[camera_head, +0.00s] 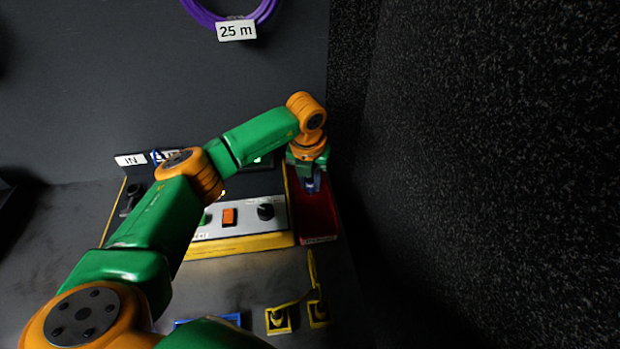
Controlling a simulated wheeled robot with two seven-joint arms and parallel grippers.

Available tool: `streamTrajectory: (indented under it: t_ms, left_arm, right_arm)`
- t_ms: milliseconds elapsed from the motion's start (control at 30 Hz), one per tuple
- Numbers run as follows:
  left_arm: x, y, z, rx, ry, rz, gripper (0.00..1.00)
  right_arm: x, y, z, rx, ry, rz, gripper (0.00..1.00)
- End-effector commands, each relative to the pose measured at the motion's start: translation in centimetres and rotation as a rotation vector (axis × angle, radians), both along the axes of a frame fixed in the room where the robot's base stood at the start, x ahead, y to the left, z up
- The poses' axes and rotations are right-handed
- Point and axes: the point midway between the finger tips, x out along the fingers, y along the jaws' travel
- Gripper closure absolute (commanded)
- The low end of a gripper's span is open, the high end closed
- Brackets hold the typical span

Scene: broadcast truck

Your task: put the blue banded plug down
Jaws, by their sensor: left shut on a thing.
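My left gripper (310,181) points down over the red tray (319,217) at the right end of the panel. It is shut on a small dark, bluish thing, which I take to be the blue banded plug (313,186). The plug is small and mostly hidden by the gripper, so its band is not clear. I cannot tell whether it touches the tray floor. My right gripper is not in view.
A yellow-edged panel (240,246) with an orange button (229,216) and a black knob (265,211) stands left of the tray. Yellow blocks (279,320) with a yellow cable (312,268) lie in front. A dark speckled wall (470,170) rises close on the right.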

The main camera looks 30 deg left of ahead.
Motion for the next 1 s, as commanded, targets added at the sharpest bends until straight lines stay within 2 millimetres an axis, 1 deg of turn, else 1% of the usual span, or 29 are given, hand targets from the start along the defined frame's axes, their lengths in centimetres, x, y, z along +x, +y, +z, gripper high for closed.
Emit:
streamTrajectory:
  t_ms: [167, 200, 267, 300, 567, 633, 667, 767, 1000]
  left_arm:
    - [0.0, 0.0, -0.5, 0.0, 0.0, 0.001, 1.0]
    - [0.0, 0.0, -0.3, 0.0, 0.0, 0.001, 0.68]
    - [0.0, 0.0, -0.3, 0.0, 0.0, 0.001, 0.51]
    - [0.0, 0.0, -0.3, 0.0, 0.0, 0.001, 0.46]
    - [0.0, 0.0, -0.2, 0.0, 0.0, 0.001, 0.46]
    - [0.0, 0.0, 0.3, 0.0, 0.0, 0.001, 0.46]
    - [0.0, 0.0, 0.4, -0.001, -0.001, 0.001, 0.46]
    - [-0.2, 0.0, 2.1, 0.0, -0.005, 0.001, 0.46]
    - [-1.1, -0.3, 8.3, -0.001, -0.006, 0.001, 0.46]
  right_arm:
    - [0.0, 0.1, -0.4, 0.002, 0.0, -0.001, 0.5]
    - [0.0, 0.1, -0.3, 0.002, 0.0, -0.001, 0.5]
    - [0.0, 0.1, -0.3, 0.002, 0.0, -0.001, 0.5]
    - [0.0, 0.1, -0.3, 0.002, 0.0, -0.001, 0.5]
    - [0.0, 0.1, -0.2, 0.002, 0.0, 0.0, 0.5]
    - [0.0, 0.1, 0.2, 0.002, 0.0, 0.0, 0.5]
    - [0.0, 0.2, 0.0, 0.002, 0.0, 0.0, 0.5]
    - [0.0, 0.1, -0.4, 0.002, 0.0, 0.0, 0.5]
    - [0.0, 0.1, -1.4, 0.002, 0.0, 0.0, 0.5]
